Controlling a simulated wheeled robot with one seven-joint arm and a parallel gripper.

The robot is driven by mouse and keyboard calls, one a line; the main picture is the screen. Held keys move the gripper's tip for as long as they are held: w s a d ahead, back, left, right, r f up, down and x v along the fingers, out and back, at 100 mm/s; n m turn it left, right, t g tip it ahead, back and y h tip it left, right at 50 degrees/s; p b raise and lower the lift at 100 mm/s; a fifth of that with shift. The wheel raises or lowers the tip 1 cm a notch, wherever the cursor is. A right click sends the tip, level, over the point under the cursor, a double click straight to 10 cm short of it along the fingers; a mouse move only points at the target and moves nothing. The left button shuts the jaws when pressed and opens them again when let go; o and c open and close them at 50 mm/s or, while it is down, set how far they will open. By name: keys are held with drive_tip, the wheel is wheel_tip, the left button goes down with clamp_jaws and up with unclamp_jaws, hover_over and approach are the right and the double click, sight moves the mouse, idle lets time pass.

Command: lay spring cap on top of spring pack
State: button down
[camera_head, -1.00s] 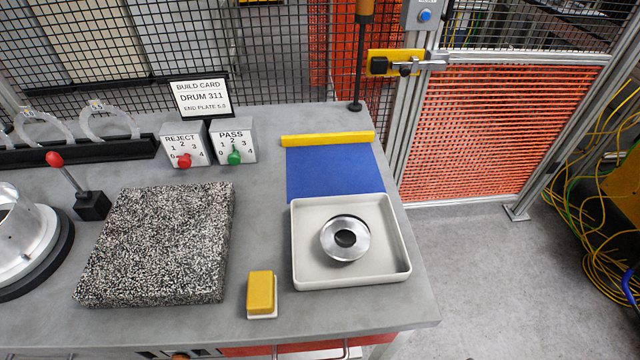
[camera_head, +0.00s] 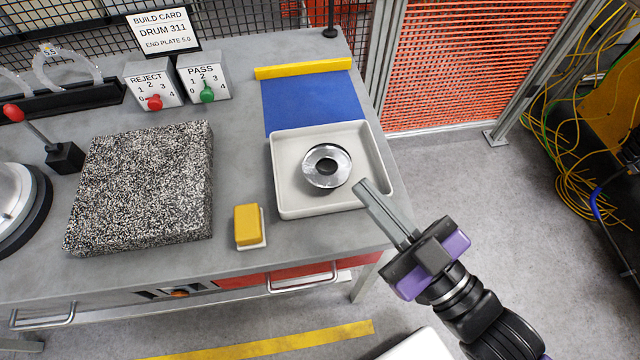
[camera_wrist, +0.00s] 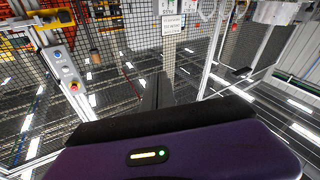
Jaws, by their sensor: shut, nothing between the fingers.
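A round silver metal ring with a dark centre hole (camera_head: 327,166) lies in the white tray (camera_head: 281,195) on the workbench. I cannot tell whether this ring is the spring cap, and I cannot make out a separate spring pack. My gripper (camera_head: 362,188) has come in from the lower right, its fingers pointing up and left by the tray's right front corner. Its fingers are together and empty, apart from the ring.
A blue mat (camera_head: 312,100) with a yellow bar (camera_head: 303,71) lies behind the tray. A yellow block (camera_head: 247,225), a speckled slab (camera_head: 140,190) and a metal drum fixture (camera_head: 12,195) stand to the left. A mesh fence (camera_head: 460,70) rises behind the bench.

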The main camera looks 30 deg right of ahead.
drive_tip(key=w+d+r+t+h, duration=0.1)
drive_tip(key=w+r+t+h, duration=0.25)
drive_tip(key=w+r, duration=1.4)
drive_tip(key=w+d+r+m+g+h, duration=0.6)
drive_tip(key=d+r+m+h, duration=0.2)
drive_tip(key=d+m+h, duration=0.3)
drive_tip(key=s+a+f+m+g+y, duration=0.1)
drive_tip(key=a+f+g+y, duration=0.1)
drive_tip(key=f+g, duration=0.45)
drive_tip(key=s+a+f+m+g+y, duration=0.1)
drive_tip(key=f+g+y, duration=0.15)
drive_tip(key=f, duration=0.65)
drive_tip(key=s+a+f+g+y, duration=0.6)
drive_tip(key=s+a+f+g, duration=0.25)
drive_tip(key=s+a, duration=0.35)
drive_tip(key=shift+n, duration=0.4)
wheel_tip(320, 180, down, 11)
drive_tip(key=shift+s+r+p, duration=0.15)
drive_tip(key=shift+r+p, duration=0.05)
drive_tip(key=shift+p, duration=0.15)
